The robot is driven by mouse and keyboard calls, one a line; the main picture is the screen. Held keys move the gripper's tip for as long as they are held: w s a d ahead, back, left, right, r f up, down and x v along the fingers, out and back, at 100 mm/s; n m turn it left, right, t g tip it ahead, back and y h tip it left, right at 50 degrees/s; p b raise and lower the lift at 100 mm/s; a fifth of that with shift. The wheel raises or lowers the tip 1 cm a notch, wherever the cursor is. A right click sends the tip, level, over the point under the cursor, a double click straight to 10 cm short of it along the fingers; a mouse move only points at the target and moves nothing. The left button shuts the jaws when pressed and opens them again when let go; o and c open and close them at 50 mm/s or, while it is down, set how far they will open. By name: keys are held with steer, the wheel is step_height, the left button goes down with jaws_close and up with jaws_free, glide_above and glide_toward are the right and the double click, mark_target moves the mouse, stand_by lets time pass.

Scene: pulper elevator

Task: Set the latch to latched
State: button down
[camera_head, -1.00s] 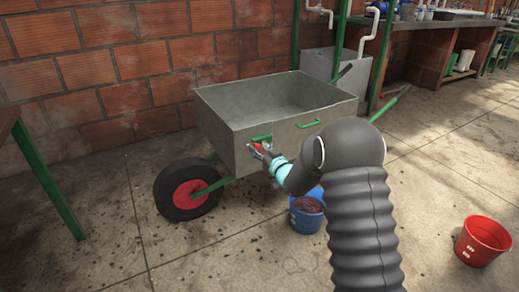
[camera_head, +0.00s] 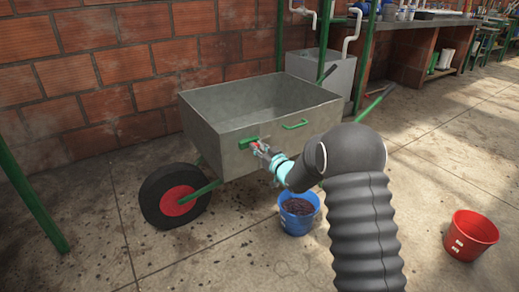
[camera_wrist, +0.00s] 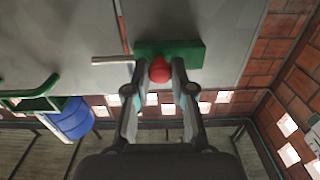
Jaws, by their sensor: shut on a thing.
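The latch has a green plate (camera_head: 249,142) on the front wall of the grey metal cart (camera_head: 230,152); it also shows in the wrist view (camera_wrist: 190,50). Its red knob (camera_wrist: 160,69) sits between my fingertips in the wrist view, at the plate's lower edge. My gripper (camera_head: 259,149) is shut on this red knob. In the head view the fingers cover part of the latch and the knob shows only as a small red spot. A pale metal rod (camera_wrist: 112,61) lies left of the plate in the wrist view.
A green handle (camera_head: 295,124) is on the cart wall, right of the latch. A blue bucket (camera_head: 298,222) stands on the floor below my wrist, and a red bucket (camera_head: 471,237) stands at the right. The cart's wheel (camera_head: 176,194) is at the left.

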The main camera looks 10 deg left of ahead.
steer(key=c, duration=1)
jaws_free()
steer(key=shift+w+d, duration=0.2)
steer(key=shift+d, duration=0.05)
steer(key=shift+a, duration=0.15)
steer(key=shift+s, duration=0.1)
steer(key=v, duration=1.2)
